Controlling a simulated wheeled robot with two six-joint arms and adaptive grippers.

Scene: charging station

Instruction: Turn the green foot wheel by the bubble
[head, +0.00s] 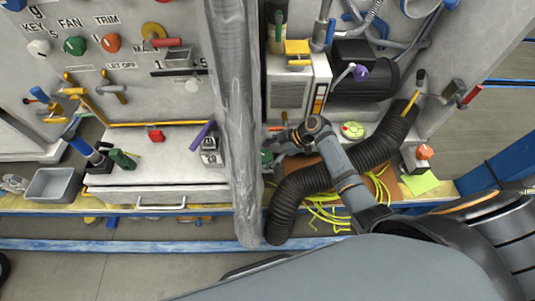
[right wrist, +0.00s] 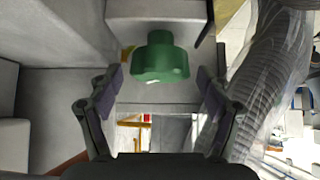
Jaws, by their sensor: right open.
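The green foot wheel (right wrist: 160,60) is a lobed knob in the right wrist view. It stands ahead of my right gripper (right wrist: 163,88), roughly centred between the open fingers and a little beyond their tips. In the head view the wheel (head: 266,157) shows only partly, beside the grey post and left of my right gripper (head: 278,143). A round green bubble level (head: 352,130) lies to the right of the gripper. My right gripper is open and holds nothing. My left gripper is not in view.
A thick grey post (head: 238,110) stands close left of the gripper. A black corrugated hose (head: 330,182) curves below and right of it, with yellow cables (head: 325,212) underneath. In the wrist view a ribbed translucent column (right wrist: 270,85) stands close to the right finger.

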